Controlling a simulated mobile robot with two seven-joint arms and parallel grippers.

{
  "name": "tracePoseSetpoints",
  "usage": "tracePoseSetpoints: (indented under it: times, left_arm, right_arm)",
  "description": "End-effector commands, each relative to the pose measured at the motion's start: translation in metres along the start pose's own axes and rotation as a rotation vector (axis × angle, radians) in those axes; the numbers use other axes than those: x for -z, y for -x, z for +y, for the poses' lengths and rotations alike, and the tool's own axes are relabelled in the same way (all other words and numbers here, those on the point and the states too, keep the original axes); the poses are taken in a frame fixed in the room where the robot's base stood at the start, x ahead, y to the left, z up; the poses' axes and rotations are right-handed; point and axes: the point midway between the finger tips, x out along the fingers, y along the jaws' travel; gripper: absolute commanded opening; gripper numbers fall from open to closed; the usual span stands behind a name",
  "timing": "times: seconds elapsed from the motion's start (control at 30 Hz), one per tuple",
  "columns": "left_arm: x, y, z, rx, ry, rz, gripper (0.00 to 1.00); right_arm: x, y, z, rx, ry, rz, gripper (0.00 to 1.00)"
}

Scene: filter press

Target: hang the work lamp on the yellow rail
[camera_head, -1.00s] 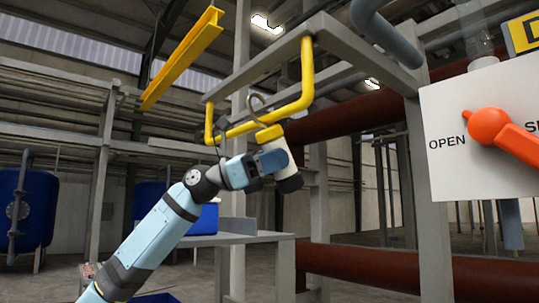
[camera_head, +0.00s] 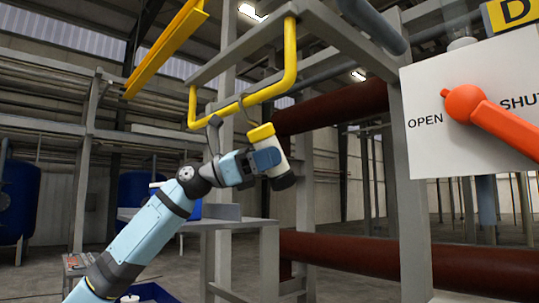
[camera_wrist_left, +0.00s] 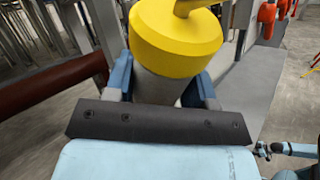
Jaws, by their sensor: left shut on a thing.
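The work lamp has a yellow cap (camera_head: 261,132), a pale body and a dark lower end, and hangs tilted in the head view. My left gripper (camera_head: 268,158) is shut around its body just below the cap. In the left wrist view the cap (camera_wrist_left: 176,35) sits above the blue fingers, with the start of its hook on top.
A grey frame (camera_head: 236,55) carries the rail, and a yellow beam (camera_head: 165,48) is at upper left. A grey post (camera_head: 408,200) and a panel with an orange handle (camera_head: 470,105) stand right. Dark red pipes (camera_head: 340,105) run behind. A grey table (camera_head: 240,224) is below.

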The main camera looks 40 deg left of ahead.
Motion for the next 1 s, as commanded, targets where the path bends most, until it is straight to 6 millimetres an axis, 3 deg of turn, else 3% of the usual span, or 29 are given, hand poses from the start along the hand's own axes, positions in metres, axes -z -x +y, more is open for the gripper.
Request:
tracePoseSetpoints:
  times: [0.07,0.1,0.2,0.57,0.67,1.0]
  left_arm:
    - [0.0,0.0,0.0,0.0,0.0,0.0,0.04]
    - [0.0,0.0,0.0,0.0,0.0,0.0,0.57]
    - [0.0,0.0,0.0,0.0,0.0,0.0,0.8]
    - [0.003,0.007,0.0,-0.002,0.001,0.002,0.8]
    - [0.005,0.022,-0.001,-0.002,0.001,0.002,0.8]
    - [0.007,0.099,-0.001,-0.004,0.001,0.003,0.8]
  right_arm:
    - [0.0,0.0,0.0,0.0,0.001,0.001,0.43]
    - [0.0,0.0,0.0,0.0,0.001,0.001,0.43]
    - [0.0,0.0,0.0,0.0,0.001,0.001,0.43]
    - [-0.004,-0.003,0.0,0.0,0.001,0.001,0.43]
    - [-0.012,-0.008,0.0,0.001,0.001,0.0,0.43]
    - [-0.047,-0.032,-0.005,0.016,0.001,-0.005,0.43]
